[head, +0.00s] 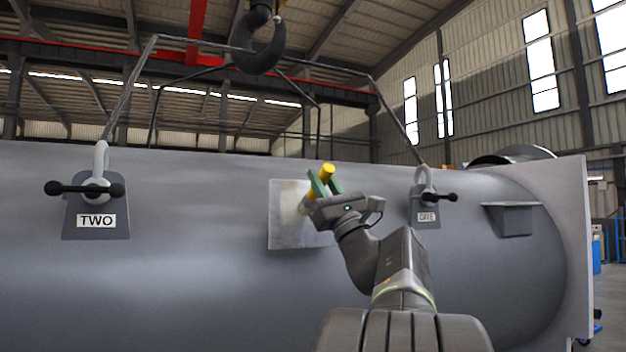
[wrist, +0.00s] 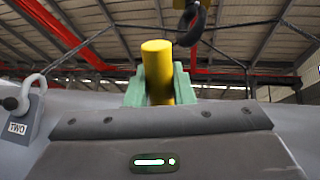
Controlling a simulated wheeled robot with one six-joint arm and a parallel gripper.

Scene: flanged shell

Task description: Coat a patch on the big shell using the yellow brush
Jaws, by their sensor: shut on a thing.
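The big grey shell (head: 180,270) lies across the head view. A paler, square, metallic-looking patch (head: 283,228) is on its side near the middle, with a cream-tinted area at its centre. My gripper (head: 324,184) is in front of the patch's right part, its green fingers shut on the yellow brush (head: 328,169). The brush's handle end points up and right, and its lower end lies against or just before the patch; I cannot tell whether it touches. In the wrist view the yellow handle (wrist: 157,72) stands between the green fingers, and the brush's working end is hidden.
Lugs labelled TWO (head: 97,220) and, at right, a hard-to-read label (head: 426,217) stick out with shackles. Sling legs rise from them to a frame under a dark crane hook (head: 262,50). A bracket (head: 509,219) and the flange (head: 573,240) are at right.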

